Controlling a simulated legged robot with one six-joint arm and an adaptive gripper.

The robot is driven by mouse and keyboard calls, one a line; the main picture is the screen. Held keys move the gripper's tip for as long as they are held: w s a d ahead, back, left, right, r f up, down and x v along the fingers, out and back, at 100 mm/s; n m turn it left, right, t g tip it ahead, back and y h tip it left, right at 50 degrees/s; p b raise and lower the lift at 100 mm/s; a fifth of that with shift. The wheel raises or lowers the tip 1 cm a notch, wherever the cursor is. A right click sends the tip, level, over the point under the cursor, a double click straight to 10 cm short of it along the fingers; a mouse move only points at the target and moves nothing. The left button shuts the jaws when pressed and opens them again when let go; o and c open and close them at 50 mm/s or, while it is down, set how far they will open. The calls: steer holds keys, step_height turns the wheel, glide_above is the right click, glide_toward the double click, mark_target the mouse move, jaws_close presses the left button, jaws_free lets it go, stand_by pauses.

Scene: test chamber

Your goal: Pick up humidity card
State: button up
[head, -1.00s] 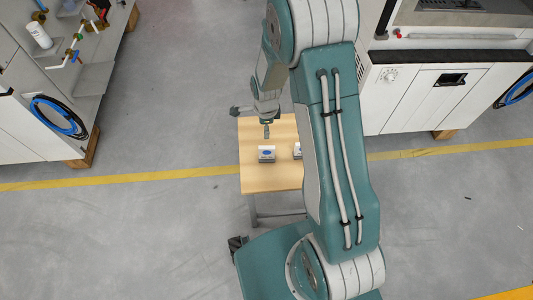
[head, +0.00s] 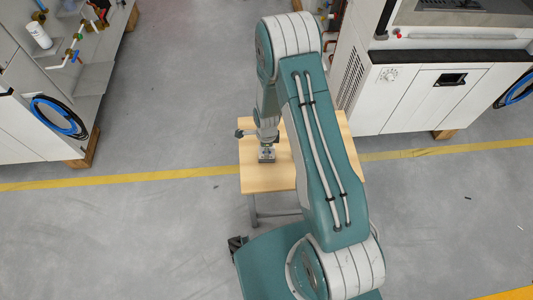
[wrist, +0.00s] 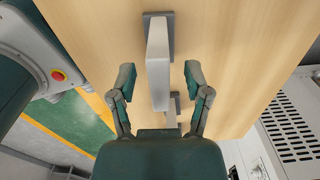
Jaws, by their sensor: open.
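A pale, slab-like piece (wrist: 158,62), which I take to be the humidity card seen from above, stands on a grey base (wrist: 172,22) in the wrist view. My gripper (wrist: 160,77) is open, with one finger on either side of the slab and a visible gap on both sides. The card's printed face does not show in the wrist view. In the head view my gripper (head: 267,150) is low over the front left of the wooden table (head: 284,180) and covers most of the card.
A second grey stand (wrist: 172,112) shows partly beyond the slab, close to my gripper. White cabinets (head: 420,95) stand to the right of the table. The table's front is bare, with open floor to the left.

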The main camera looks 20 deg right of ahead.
steer(key=shift+f, duration=0.7)
jaws_close()
steer(key=shift+r, duration=0.15)
steer(key=shift+r, duration=0.25)
steer(key=r, duration=0.3)
steer(key=shift+s+d, duration=0.1)
steer(key=shift+d, duration=0.1)
steer(key=s+d+r, duration=0.8)
steer(key=d+r, duration=0.1)
steer(key=d, duration=0.1)
steer(key=shift+s+d, duration=0.25)
steer(key=shift+d, duration=0.05)
steer(key=shift+r, duration=0.1)
